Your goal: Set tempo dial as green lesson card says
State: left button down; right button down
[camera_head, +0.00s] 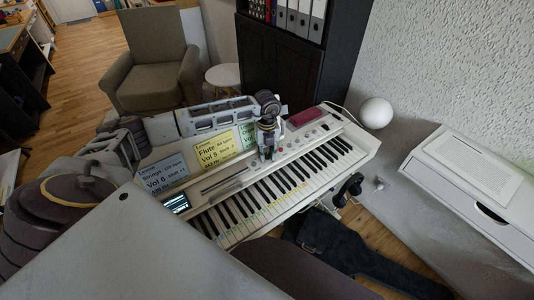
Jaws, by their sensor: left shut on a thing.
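The digital piano (300,178) stands in the middle, with its control panel behind the keys. The green lesson card (247,137) stands at the back of the panel. It is partly hidden by my left gripper, and its text is too small to read. A yellow card (217,152) and a blue card (163,176) stand to its left. My left gripper (268,155) points down onto the panel just right of the green card. It is shut on what seems to be the tempo dial, which the fingers hide. My right gripper is not in view.
A lit screen (175,204) sits at the panel's left end. A red pad (306,117) and small knobs lie to the gripper's right. A white lamp globe (376,113) stands beyond the piano's right end. A dark cabinet (278,67) stands behind.

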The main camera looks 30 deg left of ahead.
aim_at(267, 154)
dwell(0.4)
pick_arm(q)
jog(key=c, duration=1.5)
grip_release()
jog(key=shift+r, duration=6.05)
